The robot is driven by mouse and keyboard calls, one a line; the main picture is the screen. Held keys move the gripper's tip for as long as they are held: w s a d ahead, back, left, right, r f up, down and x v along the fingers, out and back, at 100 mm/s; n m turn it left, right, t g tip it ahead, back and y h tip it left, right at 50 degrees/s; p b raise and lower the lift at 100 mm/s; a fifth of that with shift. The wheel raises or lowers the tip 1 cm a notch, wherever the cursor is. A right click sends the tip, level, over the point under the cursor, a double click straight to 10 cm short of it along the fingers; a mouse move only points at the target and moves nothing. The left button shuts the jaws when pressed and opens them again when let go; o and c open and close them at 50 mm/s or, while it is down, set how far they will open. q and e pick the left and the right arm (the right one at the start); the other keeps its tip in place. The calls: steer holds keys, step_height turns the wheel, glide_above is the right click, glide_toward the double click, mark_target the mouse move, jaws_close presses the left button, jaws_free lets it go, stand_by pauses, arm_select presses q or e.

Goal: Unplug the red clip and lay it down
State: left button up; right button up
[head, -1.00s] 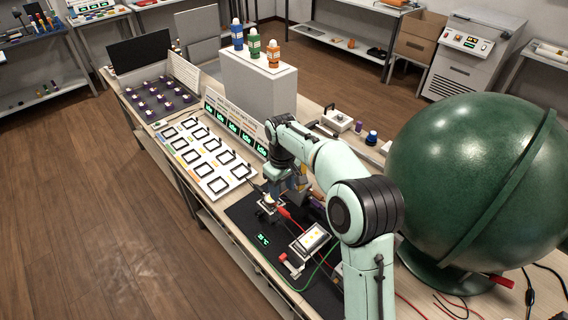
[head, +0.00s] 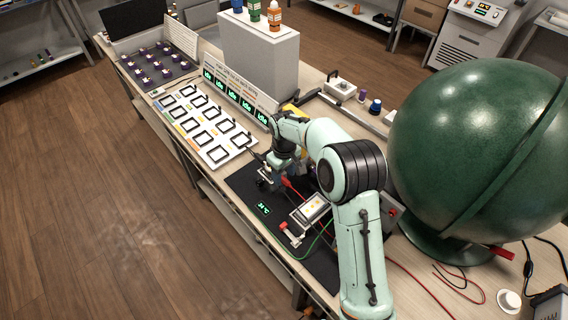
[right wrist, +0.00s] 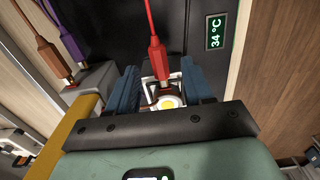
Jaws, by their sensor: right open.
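The red clip (right wrist: 158,62) points down in the right wrist view, its tip at a small white holder (right wrist: 175,88) with a round yellow-white LED. In the head view the red clip (head: 290,186) shows beside my right gripper (head: 273,178), on the dark mat (head: 245,185). My right gripper (right wrist: 163,86) is open. Its two blue fingers stand on either side of the clip's tip and holder, with a gap visible on each side. The wrist body partly hides the holder in the head view. My left gripper is not in view.
In the right wrist view a brown-red clip (right wrist: 50,58) and a purple clip (right wrist: 68,38) sit in a grey rack beside a yellow part. A large green sphere (head: 470,150) stands at right.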

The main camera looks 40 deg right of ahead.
steer(key=shift+f, duration=0.95)
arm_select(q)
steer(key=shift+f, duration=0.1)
arm_select(e)
jaws_close()
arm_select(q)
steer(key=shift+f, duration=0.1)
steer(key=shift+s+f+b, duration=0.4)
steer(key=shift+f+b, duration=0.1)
arm_select(e)
steer(key=shift+s, duration=0.75)
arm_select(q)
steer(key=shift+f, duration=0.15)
arm_select(e)
steer(key=shift+s, duration=0.25)
arm_select(q)
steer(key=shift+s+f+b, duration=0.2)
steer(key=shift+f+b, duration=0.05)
steer(key=shift+b, duration=0.1)
arm_select(e)
steer(key=shift+s+d, duration=0.1)
steer(key=shift+s, duration=0.25)
